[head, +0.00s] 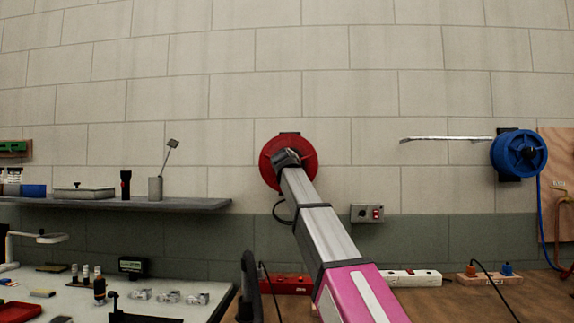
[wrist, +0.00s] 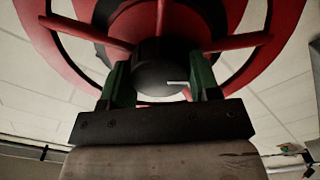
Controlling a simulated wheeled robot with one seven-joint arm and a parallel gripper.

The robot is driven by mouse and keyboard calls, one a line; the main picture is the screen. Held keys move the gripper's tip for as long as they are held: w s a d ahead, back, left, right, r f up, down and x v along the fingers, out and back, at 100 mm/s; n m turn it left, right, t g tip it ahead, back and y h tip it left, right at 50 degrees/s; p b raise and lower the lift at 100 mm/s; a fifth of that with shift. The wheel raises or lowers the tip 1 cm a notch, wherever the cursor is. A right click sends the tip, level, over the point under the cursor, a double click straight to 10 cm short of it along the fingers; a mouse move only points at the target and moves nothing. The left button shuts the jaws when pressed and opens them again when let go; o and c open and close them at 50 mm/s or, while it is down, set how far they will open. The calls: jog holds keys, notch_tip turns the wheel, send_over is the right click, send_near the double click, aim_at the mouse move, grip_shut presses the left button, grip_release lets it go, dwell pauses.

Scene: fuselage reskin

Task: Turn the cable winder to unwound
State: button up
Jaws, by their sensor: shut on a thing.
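The cable winder is a red reel (head: 306,148) on the wall in the middle of the head view, with a black mount behind it. My arm reaches up to it and covers much of its front and lower side. In the wrist view the red spoked wheel (wrist: 258,62) fills the top. Its dark round hub (wrist: 160,72) bears a short white mark pointing right. My gripper (wrist: 160,85) has its green-padded fingers shut on this hub, one at each side. The far side of the hub is hidden.
A blue reel (head: 518,154) hangs on the wall at the right. A grey shelf (head: 110,204) with several tools runs along the left. A switch box (head: 367,213) sits below right of the red reel. Power strips (head: 413,277) lie on the wooden bench below.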

jog(key=m, duration=0.4)
jog(key=shift+d+m, duration=0.1)
jog(key=shift+m, duration=2.1)
jog(key=o, duration=0.9)
jog(key=s, duration=1.1)
jog(key=shift+a, duration=0.2)
